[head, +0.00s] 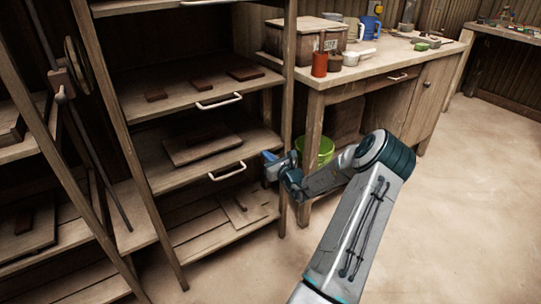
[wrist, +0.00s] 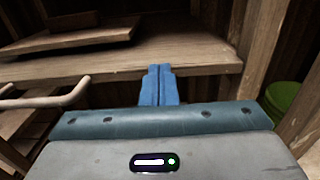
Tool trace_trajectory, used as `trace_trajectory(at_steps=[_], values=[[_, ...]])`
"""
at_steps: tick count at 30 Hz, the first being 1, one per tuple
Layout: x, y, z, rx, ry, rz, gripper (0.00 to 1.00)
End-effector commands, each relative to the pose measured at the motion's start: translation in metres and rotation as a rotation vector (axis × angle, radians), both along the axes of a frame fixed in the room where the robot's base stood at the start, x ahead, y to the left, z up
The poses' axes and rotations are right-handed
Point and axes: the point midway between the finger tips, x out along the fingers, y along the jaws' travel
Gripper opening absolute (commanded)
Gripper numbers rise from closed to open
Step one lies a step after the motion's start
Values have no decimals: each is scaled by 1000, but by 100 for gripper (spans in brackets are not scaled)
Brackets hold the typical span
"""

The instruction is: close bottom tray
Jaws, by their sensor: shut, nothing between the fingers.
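The wooden rack (head: 128,150) holds sliding trays with pale bar handles. In the wrist view this tray's front edge (wrist: 100,69) runs across the picture, with the handle (wrist: 62,99) at left. My gripper (head: 268,157) is at the right end of this tray's front. Its blue fingers (wrist: 158,84) are shut and empty, right of the handle, overlapping the edge in view. I cannot tell if they touch it.
The rack's right post (head: 288,110) stands close to my gripper. A green bucket (head: 321,151) is under the workbench (head: 315,97) at right. An upper handled tray (head: 180,105) is above, and a plain shelf (head: 195,232) is below. The floor in front is clear.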

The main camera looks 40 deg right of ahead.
Motion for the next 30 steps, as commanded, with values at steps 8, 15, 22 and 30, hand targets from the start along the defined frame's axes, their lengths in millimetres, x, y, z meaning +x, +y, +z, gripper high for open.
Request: trace_trajectory(at_steps=[8,15,22,30], values=[[-58,4,1,0,9,-7,0],[-107,6,-1,1,8,-14,0],[-123,9,-2,1,7,-11,0],[-121,13,1,-6,9,2,0]])
